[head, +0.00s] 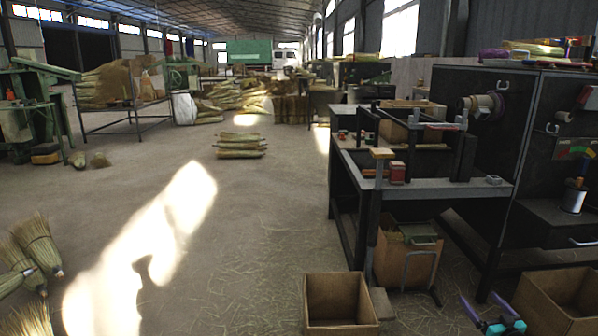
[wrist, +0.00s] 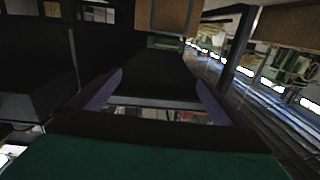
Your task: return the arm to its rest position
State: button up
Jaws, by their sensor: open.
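My gripper (head: 478,297) shows at the bottom right edge of the head view, with purple fingers and a teal body. Its fingers stand apart with nothing between them. In the wrist view the two purple fingers of my gripper (wrist: 158,88) are spread, with a dark surface and a pale strip seen beyond the gap. Most of my arm is outside the head view, so its full pose cannot be told.
A cardboard box (head: 560,298) stands close by my gripper, and another open box (head: 340,300) is on the floor to the left. A dark workbench (head: 440,188) and black cabinet (head: 540,165) rise behind. Brooms (head: 36,245) lie far left. The middle floor is mostly clear.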

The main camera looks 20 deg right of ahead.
jog(key=w+a+r+n+y+p, duration=0.15)
jog(key=w+a+y+p, duration=0.3)
jog(key=w+a, duration=0.75)
jog(key=w+a+n+y+p, duration=0.3)
jog(key=w+a+p, duration=0.35)
jog(key=a, duration=0.95)
jog(key=w+a+f+n+g+y+p, duration=0.15)
jog(key=a+n+g+y+p, duration=0.4)
jog(key=a, duration=2.65)
jog(key=s+a+f+n+g+p, duration=0.1)
jog(key=s+a+f+g+p, duration=0.1)
jog(key=s+a+g+p, duration=1.2)
jog(key=s+a+g+h, duration=0.1)
jog(key=s+a, duration=0.2)
jog(key=s, duration=0.4)
jog(key=s+a+h+b, duration=0.1)
jog(key=s+a, duration=0.2)
jog(key=s, duration=0.4)
jog(key=s+a+g+h, duration=0.1)
jog(key=s+a, duration=0.2)
jog(key=s, duration=0.4)
jog(key=s+d+r+m+g+h, duration=0.1)
jog(key=s+d+m+h, duration=0.4)
jog(key=d, duration=0.5)
jog(key=s+m, duration=0.2)
jog(key=m, duration=0.1)
jog(key=shift+r, duration=0.2)
